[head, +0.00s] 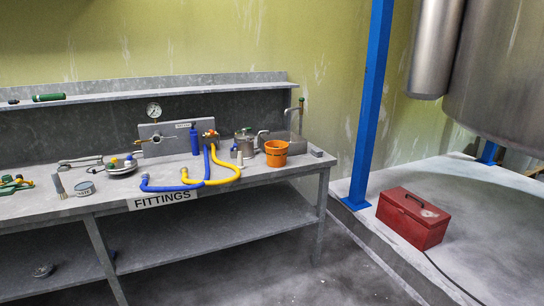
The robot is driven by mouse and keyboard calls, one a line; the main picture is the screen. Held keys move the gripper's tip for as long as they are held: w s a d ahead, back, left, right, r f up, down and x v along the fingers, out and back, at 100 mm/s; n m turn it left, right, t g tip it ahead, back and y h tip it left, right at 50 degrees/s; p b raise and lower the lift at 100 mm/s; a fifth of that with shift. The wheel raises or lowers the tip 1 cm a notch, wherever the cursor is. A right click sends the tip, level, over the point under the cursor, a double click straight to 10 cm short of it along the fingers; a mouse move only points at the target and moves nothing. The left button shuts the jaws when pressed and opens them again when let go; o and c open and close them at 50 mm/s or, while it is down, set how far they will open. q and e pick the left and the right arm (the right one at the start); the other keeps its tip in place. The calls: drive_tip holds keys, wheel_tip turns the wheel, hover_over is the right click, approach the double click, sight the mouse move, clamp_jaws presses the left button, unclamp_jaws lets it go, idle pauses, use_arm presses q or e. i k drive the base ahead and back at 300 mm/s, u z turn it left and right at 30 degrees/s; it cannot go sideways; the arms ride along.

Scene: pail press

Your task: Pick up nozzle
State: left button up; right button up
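I cannot tell for certain which thing is the nozzle. A green cylinder with a dark tip (48,97) lies on the upper back shelf at the far left. Green and brass fittings (14,184) lie on the bench top at the left edge, partly cut off by the frame. A blue hose (165,187) and a yellow hose (226,176) curve over the bench front, rising to a brass fitting (210,135) at the back panel. Neither of my grippers is in view.
The grey bench (255,180), labelled FITTINGS, also holds an orange bucket (276,154), a metal pot (245,146), a can (85,189) and a brush (59,188). A blue post (369,105) and red toolbox (413,218) stand at the right. Floor before the bench looks clear.

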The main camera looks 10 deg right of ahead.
sight(240, 165)
drive_tip(key=z, duration=0.55)
drive_tip(key=i, duration=1.15)
drive_tip(key=z, duration=0.3)
